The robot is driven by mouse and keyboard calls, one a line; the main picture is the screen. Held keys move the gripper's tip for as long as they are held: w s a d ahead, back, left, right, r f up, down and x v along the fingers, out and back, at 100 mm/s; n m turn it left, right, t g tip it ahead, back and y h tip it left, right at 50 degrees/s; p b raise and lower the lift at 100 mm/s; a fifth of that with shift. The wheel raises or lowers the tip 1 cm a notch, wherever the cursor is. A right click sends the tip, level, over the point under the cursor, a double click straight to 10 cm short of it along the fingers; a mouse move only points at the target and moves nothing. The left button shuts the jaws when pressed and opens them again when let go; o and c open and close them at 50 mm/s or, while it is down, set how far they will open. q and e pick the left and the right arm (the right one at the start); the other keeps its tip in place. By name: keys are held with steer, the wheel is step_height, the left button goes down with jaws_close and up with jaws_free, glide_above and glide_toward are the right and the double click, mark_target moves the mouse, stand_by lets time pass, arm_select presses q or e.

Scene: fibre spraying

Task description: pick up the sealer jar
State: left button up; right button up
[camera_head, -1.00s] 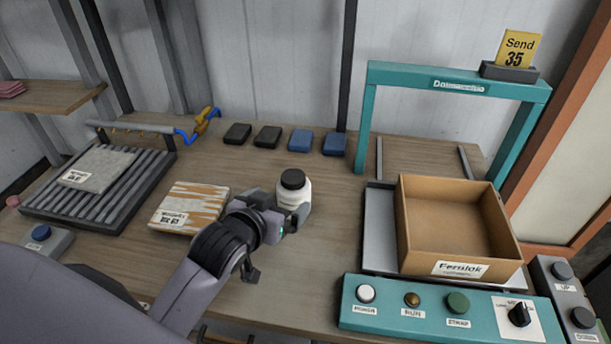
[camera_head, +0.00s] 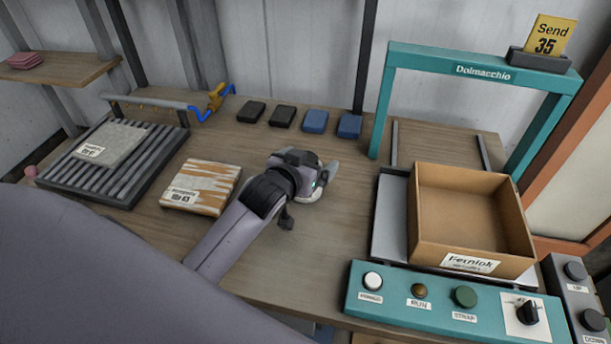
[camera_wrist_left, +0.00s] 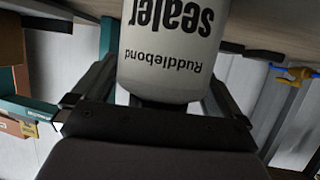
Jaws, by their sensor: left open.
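The sealer jar (camera_wrist_left: 165,55) is a white container with black "sealer" and "Ruddlebond" lettering, filling the upper middle of the left wrist view. It appears upside down there, between the two dark fingers of my left gripper. In the head view my left gripper (camera_head: 318,177) is over the jar's place at mid-table and hides nearly all of it, lid included. The gripper is open, with the fingers either side of the jar. I cannot tell whether either finger touches it. My right gripper is not in view.
Black and blue blocks (camera_head: 315,121) line the back. An open cardboard box (camera_head: 470,215) stands at right under a teal frame (camera_head: 480,66). A teal button panel (camera_head: 440,302) is at the front right.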

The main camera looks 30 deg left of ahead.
arm_select(q)
steer(key=shift+w+f, duration=0.1)
steer(key=shift+w, duration=0.05)
steer(key=c, duration=1.2)
step_height(320, 180, up, 20)
steer(key=shift+r, duration=0.1)
